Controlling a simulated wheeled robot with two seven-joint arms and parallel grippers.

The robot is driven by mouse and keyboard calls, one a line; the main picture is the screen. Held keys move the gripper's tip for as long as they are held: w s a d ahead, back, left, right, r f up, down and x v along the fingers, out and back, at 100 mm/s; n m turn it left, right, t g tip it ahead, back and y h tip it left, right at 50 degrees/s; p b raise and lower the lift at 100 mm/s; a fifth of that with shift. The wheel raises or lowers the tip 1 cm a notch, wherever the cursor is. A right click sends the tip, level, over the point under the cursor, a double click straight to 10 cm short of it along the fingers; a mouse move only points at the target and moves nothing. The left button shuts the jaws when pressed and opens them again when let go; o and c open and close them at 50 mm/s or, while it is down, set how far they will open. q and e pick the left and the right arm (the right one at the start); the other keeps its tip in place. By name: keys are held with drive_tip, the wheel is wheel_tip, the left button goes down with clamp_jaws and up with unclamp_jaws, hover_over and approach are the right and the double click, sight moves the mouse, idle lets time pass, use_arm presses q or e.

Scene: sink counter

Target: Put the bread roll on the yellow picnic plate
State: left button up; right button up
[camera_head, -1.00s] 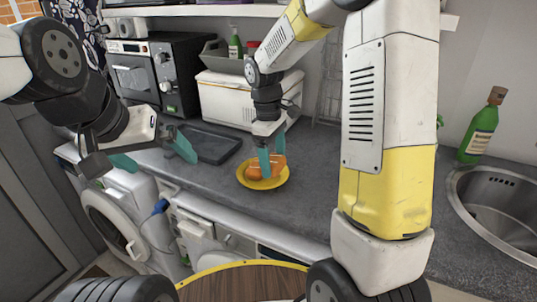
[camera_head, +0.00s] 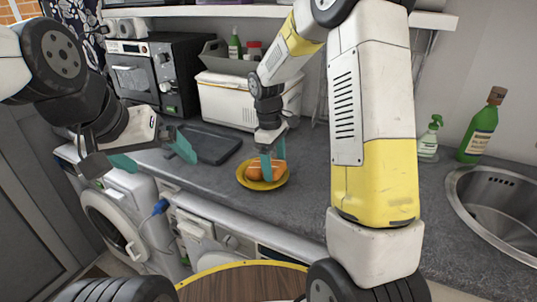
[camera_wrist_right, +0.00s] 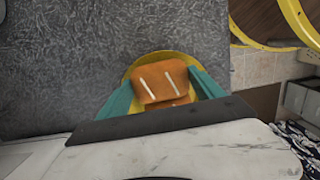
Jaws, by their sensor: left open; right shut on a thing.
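The bread roll (camera_head: 255,174) is orange-brown and shows two pale score marks on its top in the right wrist view (camera_wrist_right: 160,82). It is at the yellow picnic plate (camera_head: 243,183), which lies on the grey counter; the plate's rim also shows in the right wrist view (camera_wrist_right: 152,57). My right gripper (camera_head: 267,172) points down over the plate, its teal fingers on either side of the roll, shut on it. I cannot tell whether the roll rests on the plate or is just above it. My left gripper (camera_head: 150,155) is open and empty, left of the plate.
A dark tray (camera_head: 210,146) lies behind and left of the plate. A white box (camera_head: 240,104) and a black oven (camera_head: 155,78) stand at the back. On the right are the sink (camera_head: 500,215), a green bottle (camera_head: 481,130) and a soap dispenser (camera_head: 429,140).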

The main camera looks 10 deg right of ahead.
drive_tip(key=shift+f, duration=0.3)
drive_tip(key=o, duration=1.5)
wheel_tip(320, 180, up, 13)
drive_tip(key=a, duration=0.1)
drive_tip(key=s+d+r+m+t+y, duration=0.1)
drive_tip(key=s+r+m+t, duration=0.1)
drive_tip(key=s, duration=0.5)
drive_tip(key=s+d+r+m+t+y, duration=0.1)
drive_tip(key=s+d+r+m+t, duration=0.1)
drive_tip(key=s+m, duration=0.3)
drive_tip(key=s+d+r+m+t+y, duration=0.1)
drive_tip(key=s+r+m+t, duration=0.1)
drive_tip(key=s, duration=0.7)
drive_tip(key=shift+d+m+t, duration=0.15)
drive_tip(key=shift+m+t, duration=0.35)
drive_tip(key=shift+m, duration=0.3)
drive_tip(key=shift+r, duration=0.1)
